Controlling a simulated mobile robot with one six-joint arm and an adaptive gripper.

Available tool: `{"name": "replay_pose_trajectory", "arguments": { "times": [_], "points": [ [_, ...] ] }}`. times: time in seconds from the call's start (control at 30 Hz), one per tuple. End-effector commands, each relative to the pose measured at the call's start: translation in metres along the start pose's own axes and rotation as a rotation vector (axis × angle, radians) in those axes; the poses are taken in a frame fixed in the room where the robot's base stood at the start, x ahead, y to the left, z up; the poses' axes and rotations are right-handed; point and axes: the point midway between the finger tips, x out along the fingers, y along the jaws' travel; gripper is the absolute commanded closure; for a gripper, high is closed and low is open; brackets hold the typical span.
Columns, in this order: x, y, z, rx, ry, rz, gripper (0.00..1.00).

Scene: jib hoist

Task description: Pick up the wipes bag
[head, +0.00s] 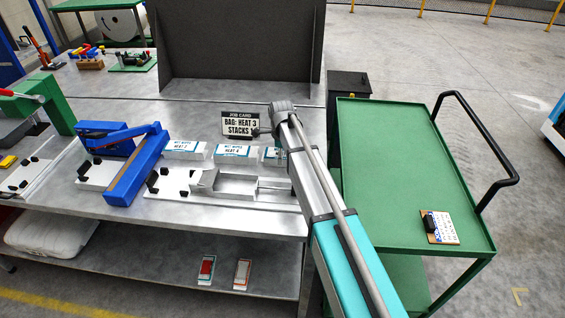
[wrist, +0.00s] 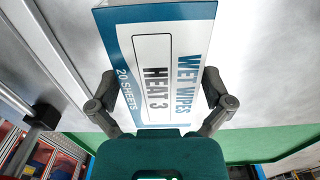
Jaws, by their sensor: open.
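In the wrist view, a white wipes pack with blue edges (wrist: 165,62), printed "WET WIPES HEAT 3, 20 SHEETS", lies between the two spread fingers of my gripper (wrist: 159,88). The fingers are open, one on each side of the pack. I cannot tell whether either touches it. In the head view, a pack at the right end of a row (head: 273,153) is mostly hidden by my arm, and its label cannot be read. My fingers cannot be made out clearly there.
Two similar packs, one on the left (head: 184,148) and one marked "HEAT 4" (head: 232,151), stand beside it. A job card (head: 240,124) stands behind. A metal tray fixture (head: 235,186) and blue lever press (head: 138,165) are in front and left. A green cart (head: 400,170) stands right.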

Motion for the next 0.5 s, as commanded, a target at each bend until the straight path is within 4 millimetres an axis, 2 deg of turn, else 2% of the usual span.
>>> {"name": "replay_pose_trajectory", "arguments": {
  "times": [0.13,0.5],
  "points": [
    [0.0085,0.0000,0.0000,0.000,0.000,0.000,0.00],
    [0.0085,0.0000,0.0001,0.000,0.000,0.000,0.00]
  ]
}}
